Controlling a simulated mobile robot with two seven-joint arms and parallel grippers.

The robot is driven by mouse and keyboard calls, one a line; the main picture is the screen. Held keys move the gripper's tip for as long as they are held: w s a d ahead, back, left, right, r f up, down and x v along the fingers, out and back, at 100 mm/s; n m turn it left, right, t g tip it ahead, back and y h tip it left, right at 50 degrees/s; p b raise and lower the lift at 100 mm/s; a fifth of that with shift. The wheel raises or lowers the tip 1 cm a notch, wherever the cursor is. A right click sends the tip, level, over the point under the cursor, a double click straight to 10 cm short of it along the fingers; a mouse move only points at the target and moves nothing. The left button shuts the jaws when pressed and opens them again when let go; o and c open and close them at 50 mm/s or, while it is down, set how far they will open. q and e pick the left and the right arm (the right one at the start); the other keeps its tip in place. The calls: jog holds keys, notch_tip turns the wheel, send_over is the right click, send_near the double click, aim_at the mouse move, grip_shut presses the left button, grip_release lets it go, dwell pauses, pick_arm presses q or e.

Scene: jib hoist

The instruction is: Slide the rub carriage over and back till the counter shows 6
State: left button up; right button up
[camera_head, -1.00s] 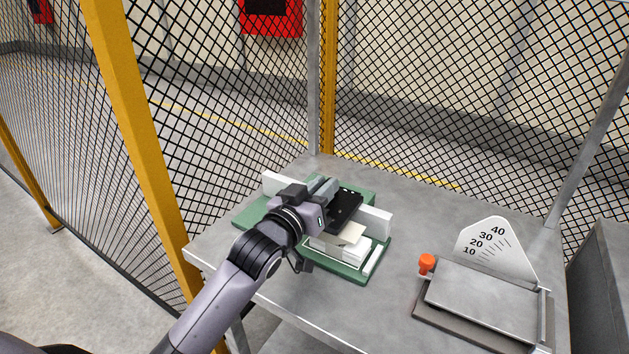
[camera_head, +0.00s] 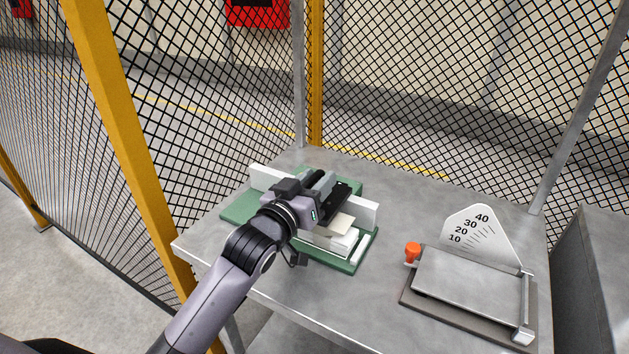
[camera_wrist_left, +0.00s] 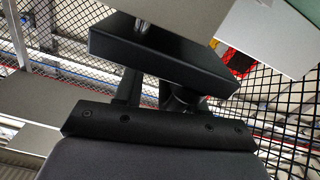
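The rub device stands on the grey table, with a green base (camera_head: 236,212) and an upright white rail (camera_head: 362,211). A black plate (camera_head: 337,203) and a pale card sit above a white block (camera_head: 342,241) on its right half; I take these to be near the rub carriage, which is partly covered. My left gripper (camera_head: 318,198) is over the middle of the device, hiding much of it. Its fingertips are not clear. In the left wrist view a dark block (camera_wrist_left: 160,55) is close in front of the gripper. No counter reading is legible. My right gripper is out of view.
A plate device with an orange knob (camera_head: 412,252) and a white 10–40 scale (camera_head: 481,232) stands on the right of the table (camera_head: 300,290). Mesh fence with yellow posts (camera_head: 112,130) runs behind and left. The table between both devices is clear.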

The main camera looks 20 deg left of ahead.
pick_arm(q)
jog(key=s+a, duration=0.1)
jog(key=s, duration=0.6)
jog(key=shift+r, duration=0.1)
dwell(0.4)
